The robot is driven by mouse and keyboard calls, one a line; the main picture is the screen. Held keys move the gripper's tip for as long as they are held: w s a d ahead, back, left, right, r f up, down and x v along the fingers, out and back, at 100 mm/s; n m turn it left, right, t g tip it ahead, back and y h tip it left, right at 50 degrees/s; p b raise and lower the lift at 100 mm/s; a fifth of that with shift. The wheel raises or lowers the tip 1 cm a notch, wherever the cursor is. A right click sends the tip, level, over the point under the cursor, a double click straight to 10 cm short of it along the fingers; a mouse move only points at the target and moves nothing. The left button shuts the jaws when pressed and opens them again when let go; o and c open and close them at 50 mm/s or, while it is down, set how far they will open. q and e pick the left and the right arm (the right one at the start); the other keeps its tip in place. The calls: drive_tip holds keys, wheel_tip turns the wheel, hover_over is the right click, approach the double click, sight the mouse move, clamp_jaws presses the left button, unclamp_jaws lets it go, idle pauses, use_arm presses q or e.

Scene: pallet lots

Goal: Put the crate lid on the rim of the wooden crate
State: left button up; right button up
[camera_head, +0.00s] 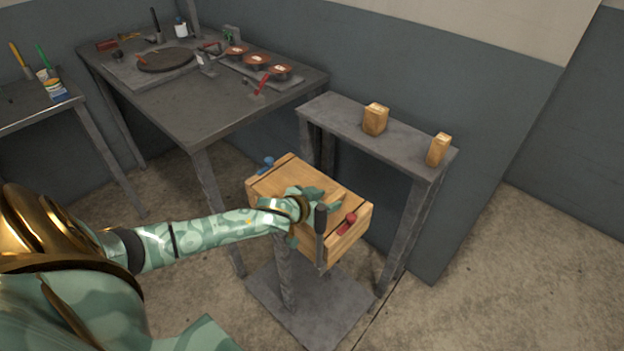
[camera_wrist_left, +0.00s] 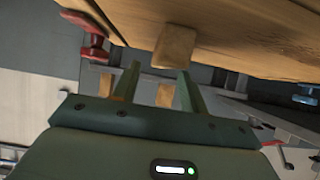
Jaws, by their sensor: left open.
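The wooden crate (camera_head: 345,245) stands on a grey stand, with a red fitting (camera_head: 347,224) at its right end and a blue one (camera_head: 266,164) at its far left. A flat wooden top, seemingly the crate lid (camera_head: 290,178), covers it; I cannot tell whether it sits evenly on the rim. My left gripper (camera_head: 322,199) is over this top, partly hiding it. In the left wrist view a small wooden block, seemingly the lid's knob (camera_wrist_left: 175,46), projects from the wood just beyond the open, empty fingertips (camera_wrist_left: 157,76). My right gripper is out of view.
A dark upright bar (camera_head: 321,235) stands at the crate's near side. Behind is a grey shelf (camera_head: 345,118) with two wooden blocks (camera_head: 375,119) (camera_head: 438,149). A grey workbench (camera_head: 215,110) with pans and tools stands at the back left. The floor at right is clear.

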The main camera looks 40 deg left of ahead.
use_arm(q)
drive_tip(key=d+p+v, duration=0.1)
drive_tip(key=p+v, duration=0.4)
drive_tip(key=v, duration=0.6)
drive_tip(key=s+a+f+g+y, duration=0.1)
drive_tip(key=s+a+f+g, duration=0.15)
drive_tip(key=s+f, duration=0.75)
drive_tip(key=s+a+f+g+y, duration=0.1)
drive_tip(key=s+f+g, duration=0.35)
drive_tip(key=f, duration=0.95)
drive_tip(key=s+d+f+m+g, duration=0.1)
drive_tip(key=s+d+f, duration=0.2)
drive_tip(key=s, duration=0.7)
drive_tip(key=s+d+f+m+g, duration=0.1)
drive_tip(key=s+d+f, duration=0.3)
drive_tip(key=s, duration=0.6)
drive_tip(key=s+d+f+g+h, duration=0.1)
drive_tip(key=s+d+f+g, duration=0.2)
drive_tip(key=s, duration=0.8)
wheel_tip(320, 180, down, 2)
drive_tip(key=shift+d+m, duration=0.4)
drive_tip(key=shift+d, duration=0.3)
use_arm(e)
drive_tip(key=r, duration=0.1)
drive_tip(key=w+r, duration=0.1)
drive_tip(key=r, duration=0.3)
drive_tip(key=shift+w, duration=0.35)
use_arm(q)
drive_tip(key=shift+o, duration=0.4)
drive_tip(key=shift+w, duration=0.1)
